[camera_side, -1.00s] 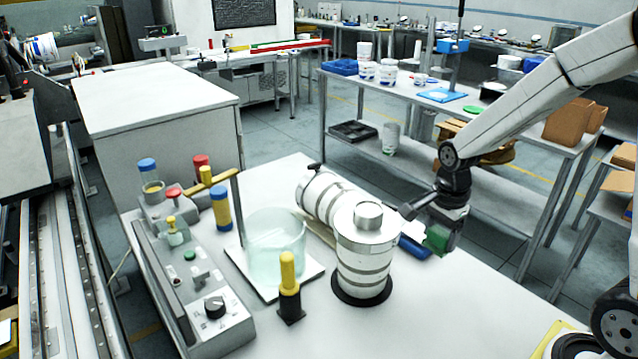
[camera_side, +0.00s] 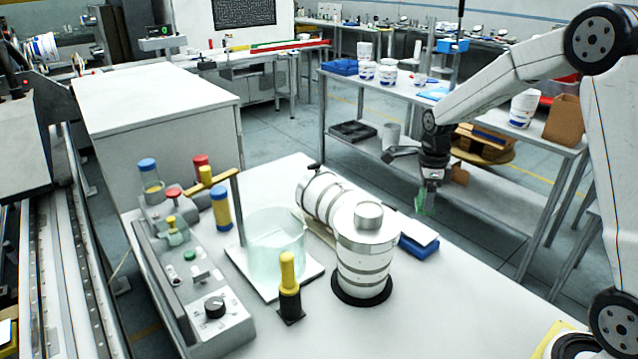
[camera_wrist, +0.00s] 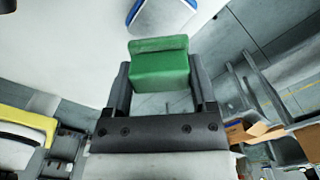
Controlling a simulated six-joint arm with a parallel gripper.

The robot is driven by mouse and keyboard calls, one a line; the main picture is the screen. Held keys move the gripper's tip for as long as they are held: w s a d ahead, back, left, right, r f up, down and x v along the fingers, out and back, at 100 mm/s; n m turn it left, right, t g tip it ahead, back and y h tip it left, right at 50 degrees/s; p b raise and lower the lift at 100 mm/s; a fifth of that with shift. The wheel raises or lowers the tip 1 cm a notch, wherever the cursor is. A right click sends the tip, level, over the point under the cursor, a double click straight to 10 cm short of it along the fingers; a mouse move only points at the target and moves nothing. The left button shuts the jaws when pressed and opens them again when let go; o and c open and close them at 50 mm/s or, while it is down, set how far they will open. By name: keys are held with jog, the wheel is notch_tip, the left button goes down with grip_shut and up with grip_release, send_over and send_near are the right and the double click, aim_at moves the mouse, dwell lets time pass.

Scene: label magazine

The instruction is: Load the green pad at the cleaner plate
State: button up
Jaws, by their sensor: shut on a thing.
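My gripper (camera_side: 429,188) is shut on the green pad (camera_side: 423,205) and holds it in the air past the far right edge of the white table. In the wrist view the green pad (camera_wrist: 160,62) sits between the two dark fingers of my gripper (camera_wrist: 160,78). A blue block with a flat white top (camera_side: 418,240), perhaps the cleaner plate, lies on the table below and slightly left of the pad. It also shows at the top of the wrist view (camera_wrist: 160,14), apart from the pad. Its far details are too small to tell.
A white ribbed canister (camera_side: 363,255) stands upright on a black ring, with another lying behind it. A glass vessel (camera_side: 275,242), a yellow-topped post (camera_side: 289,285) and a control box (camera_side: 212,315) stand further left.

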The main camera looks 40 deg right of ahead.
aim_at(419, 231)
jog(key=shift+f, duration=0.15)
jog(key=shift+f, duration=2.85)
jog(key=shift+f, duration=1.05)
dwell(0.5)
dwell(0.4)
jog(key=shift+r, duration=3.55)
